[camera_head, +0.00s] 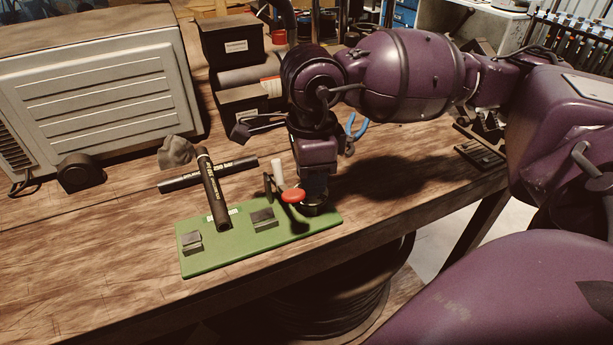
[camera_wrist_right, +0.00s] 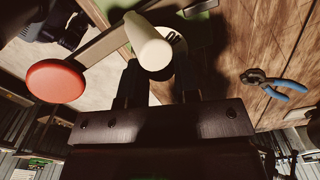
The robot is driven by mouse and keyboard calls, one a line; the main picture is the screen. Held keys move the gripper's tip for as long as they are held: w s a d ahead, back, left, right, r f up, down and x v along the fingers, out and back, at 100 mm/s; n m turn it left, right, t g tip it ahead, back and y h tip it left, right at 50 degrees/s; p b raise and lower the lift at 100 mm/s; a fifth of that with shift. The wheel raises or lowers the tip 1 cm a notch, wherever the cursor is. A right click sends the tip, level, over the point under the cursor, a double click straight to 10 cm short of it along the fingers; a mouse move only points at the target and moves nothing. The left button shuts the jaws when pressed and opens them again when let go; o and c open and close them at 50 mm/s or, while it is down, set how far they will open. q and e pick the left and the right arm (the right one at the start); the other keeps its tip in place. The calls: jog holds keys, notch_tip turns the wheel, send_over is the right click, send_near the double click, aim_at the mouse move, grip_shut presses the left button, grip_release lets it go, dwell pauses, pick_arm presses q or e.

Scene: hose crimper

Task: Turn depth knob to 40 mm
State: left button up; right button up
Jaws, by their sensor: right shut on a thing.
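The hose crimper stands on a green base plate (camera_head: 215,255) near the table's front edge. It carries a red knob (camera_head: 293,196) and an upright cream handle (camera_head: 278,172); both show large in the wrist view, the red knob (camera_wrist_right: 55,81) and the cream handle (camera_wrist_right: 148,40). My right gripper (camera_head: 313,207) points down over the plate's right end. In the wrist view its dark fingers (camera_wrist_right: 158,80) are shut on the depth knob, mostly hidden behind the cream handle. A pale dial edge with dark marks (camera_wrist_right: 178,45) shows there; its reading is not legible. My left gripper is not in view.
A black hose (camera_head: 211,190) with lettering leans over the plate, and another black tube (camera_head: 185,180) lies behind it. Blue-handled pliers (camera_head: 356,127) lie behind my right wrist. A grey vented cabinet (camera_head: 95,85) stands at back left. The table's left front is clear.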

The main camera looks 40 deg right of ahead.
jog(key=n+b, duration=0.1)
jog(key=n, duration=0.1)
jog(key=shift+w+f+n, duration=0.1)
jog(key=shift+f+n, duration=0.05)
jog(key=shift+n, duration=0.25)
jog(key=n+b, duration=0.1)
jog(key=n, duration=0.1)
jog(key=shift+n, duration=0.4)
jog(key=shift+n+b, duration=0.85)
jog(key=shift+n, duration=0.35)
jog(key=shift+n+b, duration=0.5)
jog(key=shift+n, duration=0.7)
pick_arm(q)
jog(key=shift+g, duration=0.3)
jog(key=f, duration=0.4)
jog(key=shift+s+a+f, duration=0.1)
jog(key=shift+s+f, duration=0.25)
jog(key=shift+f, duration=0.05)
pick_arm(e)
jog(key=shift+n, duration=0.3)
jog(key=shift+r, duration=0.2)
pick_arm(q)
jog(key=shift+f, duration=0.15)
pick_arm(e)
jog(key=o, duration=0.6)
jog(key=shift+o, duration=0.2)
